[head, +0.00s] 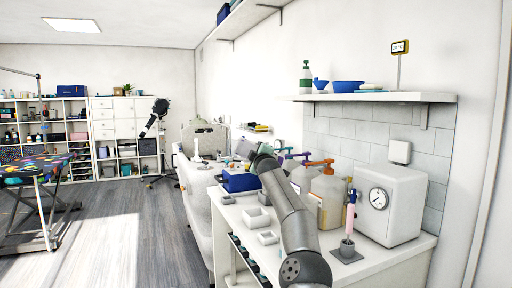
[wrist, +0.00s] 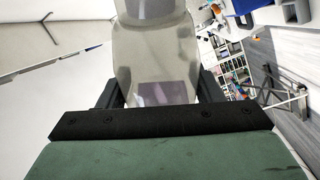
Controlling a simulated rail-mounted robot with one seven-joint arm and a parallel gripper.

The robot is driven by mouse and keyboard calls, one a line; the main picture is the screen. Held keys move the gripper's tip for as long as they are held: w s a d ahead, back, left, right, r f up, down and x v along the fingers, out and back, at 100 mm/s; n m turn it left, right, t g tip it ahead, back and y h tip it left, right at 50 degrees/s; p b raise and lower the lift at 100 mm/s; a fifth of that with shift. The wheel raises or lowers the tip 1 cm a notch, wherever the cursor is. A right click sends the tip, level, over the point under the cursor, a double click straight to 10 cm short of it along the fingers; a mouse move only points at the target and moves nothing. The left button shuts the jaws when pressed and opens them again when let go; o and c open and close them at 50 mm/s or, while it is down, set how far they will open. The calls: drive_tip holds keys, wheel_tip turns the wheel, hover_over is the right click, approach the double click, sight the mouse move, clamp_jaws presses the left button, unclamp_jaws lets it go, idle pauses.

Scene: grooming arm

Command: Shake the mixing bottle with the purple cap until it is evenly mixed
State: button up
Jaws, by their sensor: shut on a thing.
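My gripper (wrist: 158,90) is shut on a translucent grey bottle (wrist: 152,60), with one black finger on each side of it. A darker purple-grey patch shows low on the bottle, between the fingers. I cannot tell whether it is liquid or a label. The bottle's upper part runs out of the top of the wrist view, and no purple cap can be made out there. In the head view my gripper (head: 262,152) is small and partly hidden by my arm, above the far part of the counter. The held bottle (head: 245,149) looks raised and tilted there.
The white counter (head: 228,212) bears a blue box (head: 239,180), small white trays (head: 256,217), pump bottles (head: 327,196), a white box with a dial (head: 394,205) and a pink-handled tool in a stand (head: 350,216). A wall shelf (head: 375,97) hangs above.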

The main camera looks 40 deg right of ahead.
drive_tip(key=n, duration=0.1)
drive_tip(key=n+p, duration=0.1)
drive_tip(key=shift+r+n+p, duration=0.3)
drive_tip(key=shift+r, duration=0.1)
drive_tip(key=shift+f, duration=0.3)
drive_tip(key=shift+r+n, duration=0.1)
drive_tip(key=shift+n, duration=0.2)
